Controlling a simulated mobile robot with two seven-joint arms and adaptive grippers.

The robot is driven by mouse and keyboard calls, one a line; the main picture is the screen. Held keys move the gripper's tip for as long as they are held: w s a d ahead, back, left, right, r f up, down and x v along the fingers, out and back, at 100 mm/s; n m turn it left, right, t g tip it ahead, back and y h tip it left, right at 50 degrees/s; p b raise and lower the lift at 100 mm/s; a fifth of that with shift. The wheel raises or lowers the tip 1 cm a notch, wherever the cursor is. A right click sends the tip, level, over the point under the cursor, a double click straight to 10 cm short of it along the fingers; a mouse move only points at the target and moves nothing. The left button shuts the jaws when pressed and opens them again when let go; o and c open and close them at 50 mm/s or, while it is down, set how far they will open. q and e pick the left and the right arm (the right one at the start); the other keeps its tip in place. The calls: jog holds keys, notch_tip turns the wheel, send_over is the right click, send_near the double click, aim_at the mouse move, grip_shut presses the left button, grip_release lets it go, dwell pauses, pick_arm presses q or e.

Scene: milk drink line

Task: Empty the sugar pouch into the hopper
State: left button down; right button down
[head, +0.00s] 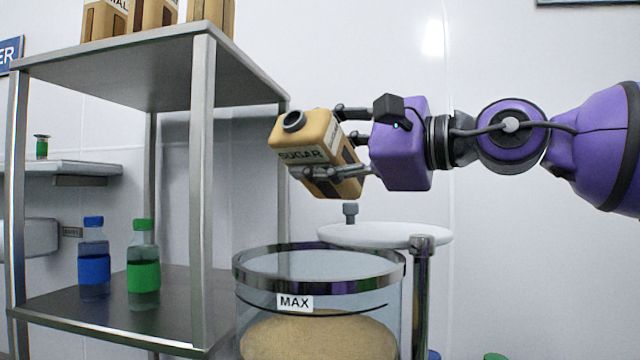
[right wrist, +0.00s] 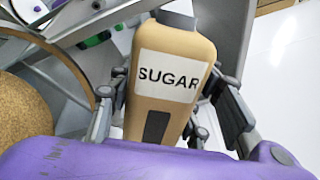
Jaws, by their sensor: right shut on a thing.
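The sugar pouch (head: 309,153) is tan with a white SUGAR label and a dark round spout. My right gripper (head: 345,143) is shut on it, one finger on each side, and holds it tilted above the hopper. The pouch also fills the middle of the right wrist view (right wrist: 172,85), spout at the top. The hopper (head: 320,270) is a clear cylinder with a metal rim and a MAX label. Tan grains (head: 318,335) fill it to a little below the MAX line. No stream from the spout shows. My left gripper is out of view.
A round white lid (head: 384,234) is swung open behind the hopper on a metal post (head: 422,290). A metal shelf (head: 110,70) stands left, with tan pouches on top and a blue-capped bottle (head: 93,262) and a green-capped bottle (head: 143,266) below.

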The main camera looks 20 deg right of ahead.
jog(key=m, duration=0.2)
jog(key=r+m, duration=0.1)
jog(key=m, duration=0.3)
jog(key=shift+r, duration=0.25)
jog(key=m, duration=0.2)
jog(key=r+m, duration=0.1)
jog(key=m, duration=0.2)
jog(key=shift+m+p, duration=0.3)
jog(key=shift+s, duration=0.1)
